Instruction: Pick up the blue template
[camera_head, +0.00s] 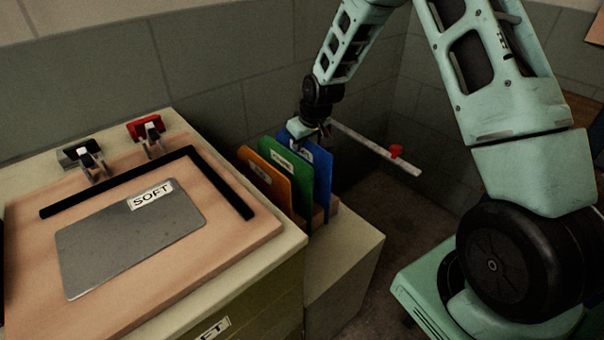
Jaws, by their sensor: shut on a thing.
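The blue template (322,170) stands upright at the right end of a row of three templates, in a wooden rack (333,209). A green template (289,186) and an orange template (262,178) stand to its left. My gripper (304,138) points down at the top edge of the blue template and is shut on it. The fingertips are small and partly hidden at this distance. The blue template's lower part still stands at the rack's level.
A wooden board (240,237) at left bears a grey sheet (130,240) labelled SOFT, a black L-shaped stop (222,184), a black clamp (84,158) and a red clamp (147,130). A pale bar (365,146) with a red knob (397,151) extends right of my gripper. A wall stands close behind.

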